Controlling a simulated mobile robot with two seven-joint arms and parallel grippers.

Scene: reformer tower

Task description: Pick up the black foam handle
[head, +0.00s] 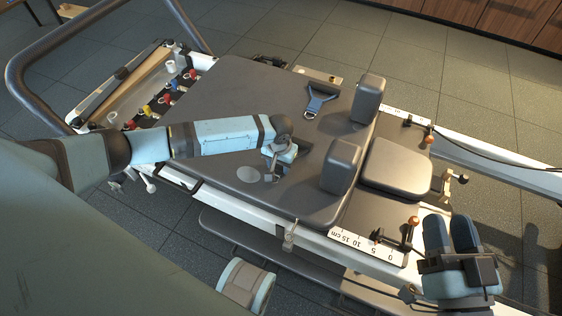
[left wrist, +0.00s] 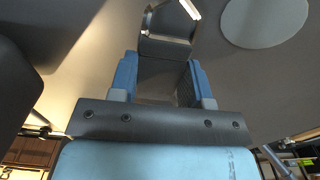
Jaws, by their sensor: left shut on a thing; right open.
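My left gripper (head: 280,160) reaches down over the grey padded carriage (head: 225,100), next to a flat light-grey disc (head: 248,175). In the left wrist view its two blue fingers (left wrist: 160,80) are closed around a dark piece, which I take for the black foam handle (left wrist: 165,47). A dark loop with a bright metal edge extends from it. In the head view the arm and fingers hide most of the handle. My right gripper (head: 452,236) is open and empty at the lower right, apart from the handle.
Two upright shoulder pads (head: 345,165) and a headrest (head: 398,167) stand to the right of the left gripper. A blue strap with a metal ring (head: 318,102) lies on the carriage behind. Coloured springs (head: 165,99) are at the left end.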

